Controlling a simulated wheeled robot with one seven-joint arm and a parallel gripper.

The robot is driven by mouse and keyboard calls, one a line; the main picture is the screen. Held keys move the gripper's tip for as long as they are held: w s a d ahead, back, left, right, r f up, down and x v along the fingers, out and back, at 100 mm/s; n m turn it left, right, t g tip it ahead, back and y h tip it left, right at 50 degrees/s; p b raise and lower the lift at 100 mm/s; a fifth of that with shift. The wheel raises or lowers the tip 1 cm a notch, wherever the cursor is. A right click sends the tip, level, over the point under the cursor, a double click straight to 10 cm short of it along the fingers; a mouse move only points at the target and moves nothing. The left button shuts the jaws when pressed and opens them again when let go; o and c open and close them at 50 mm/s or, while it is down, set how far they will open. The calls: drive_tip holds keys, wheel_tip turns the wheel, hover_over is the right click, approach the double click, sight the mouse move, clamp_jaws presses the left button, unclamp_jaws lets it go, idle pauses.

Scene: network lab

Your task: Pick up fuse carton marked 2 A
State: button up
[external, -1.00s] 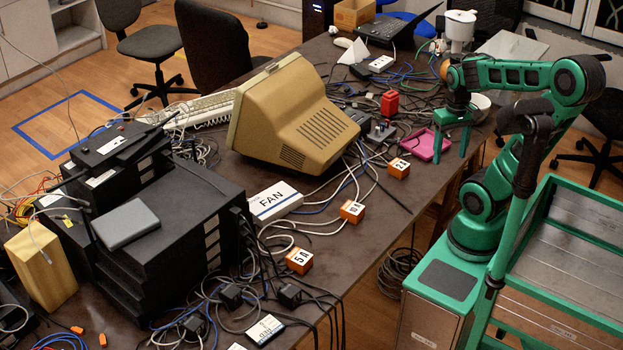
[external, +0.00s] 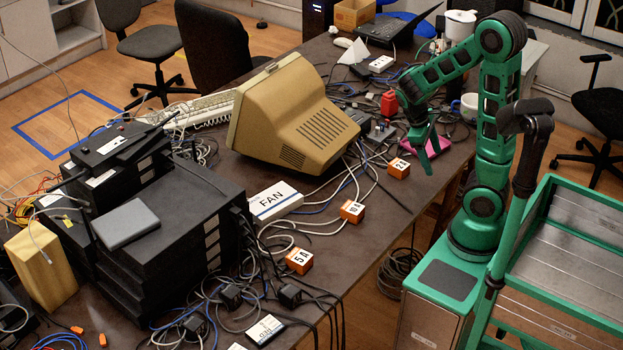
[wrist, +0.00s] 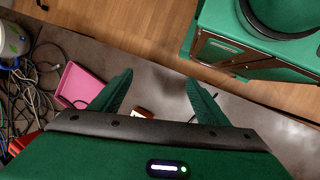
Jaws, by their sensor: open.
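The fuse carton marked 2 A (external: 398,168) is a small orange box with a white label, upright near the table's right edge. Cartons with other markings stand nearer the camera: one (external: 352,211) in the middle and one marked 5 A (external: 299,260). My gripper (external: 431,166) is open and empty, pointing down just right of and above the 2 A carton, apart from it. In the wrist view my gripper's fingers (wrist: 159,78) are spread. A small orange-white box (wrist: 143,112) shows between them, partly hidden by the gripper body; it seems to be the 2 A carton.
A pink tray (external: 437,145) lies just behind my gripper. A red object (external: 390,103), cables and a beige monitor (external: 290,115) crowd the table. A white FAN box (external: 275,201) lies left of the cartons. The table's right edge is close by.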

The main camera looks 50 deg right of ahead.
drive_tip(key=w+f+n+h, duration=0.4)
drive_tip(key=w+n+h, duration=0.1)
drive_tip(key=w+n, duration=0.25)
drive_tip(key=n+t+h, duration=0.2)
drive_tip(key=n+h, duration=0.3)
drive_tip(key=n, duration=0.2)
hover_over(395, 167)
drive_tip(key=a, duration=0.2)
drive_tip(key=shift+n, duration=0.25)
wheel_tip(395, 167, down, 6)
drive_tip(key=shift+w+a+r, duration=0.1)
drive_tip(key=shift+d+f, duration=0.2)
drive_tip(key=shift+f, duration=0.1)
drive_tip(key=shift+x, duration=2.25)
drive_tip(key=c, duration=1.2)
